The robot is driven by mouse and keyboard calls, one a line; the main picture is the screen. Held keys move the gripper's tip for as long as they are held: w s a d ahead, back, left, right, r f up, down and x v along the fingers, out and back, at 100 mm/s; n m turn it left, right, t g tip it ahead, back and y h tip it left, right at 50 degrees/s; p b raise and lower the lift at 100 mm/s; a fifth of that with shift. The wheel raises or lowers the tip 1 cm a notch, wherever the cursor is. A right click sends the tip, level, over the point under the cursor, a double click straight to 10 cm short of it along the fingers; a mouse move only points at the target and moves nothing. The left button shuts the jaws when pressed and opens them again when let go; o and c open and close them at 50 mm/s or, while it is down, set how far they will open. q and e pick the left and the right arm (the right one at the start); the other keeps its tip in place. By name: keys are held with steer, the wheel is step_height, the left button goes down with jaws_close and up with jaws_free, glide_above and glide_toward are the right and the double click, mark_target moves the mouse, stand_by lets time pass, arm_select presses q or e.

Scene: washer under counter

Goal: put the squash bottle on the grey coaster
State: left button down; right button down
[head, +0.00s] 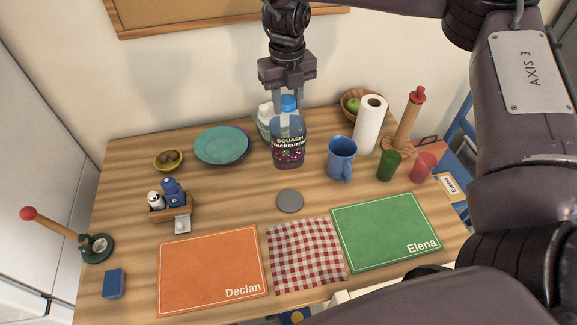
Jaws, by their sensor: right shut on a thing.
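The squash bottle (288,148) is dark purple with a blue cap and a "SQUASH Blackcurrant" label. It is upright at the back middle of the table, and I cannot tell whether its base touches the wood. My right gripper (288,100) comes down from above and is shut on the bottle near its cap and shoulders. The grey coaster (290,201) is a flat round disc lying bare on the wood, in front of the bottle. My left gripper is not in view.
A clear bottle (265,119) stands close behind-left of the squash bottle. A blue jug (341,158) is to its right, a teal plate (222,145) to its left. A checked cloth (306,256) lies in front of the coaster, between orange (212,270) and green (386,231) mats.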

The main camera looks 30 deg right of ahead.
mark_target(288, 150)
step_height(288, 150, down, 11)
steer(key=shift+f+p, duration=0.15)
steer(key=shift+p, duration=0.2)
step_height(288, 150, down, 5)
steer(key=shift+r+p, duration=0.2)
steer(key=shift+p, duration=0.35)
steer(key=shift+f, duration=0.2)
steer(key=shift+f, duration=0.15)
steer(key=c, duration=1)
jaws_free()
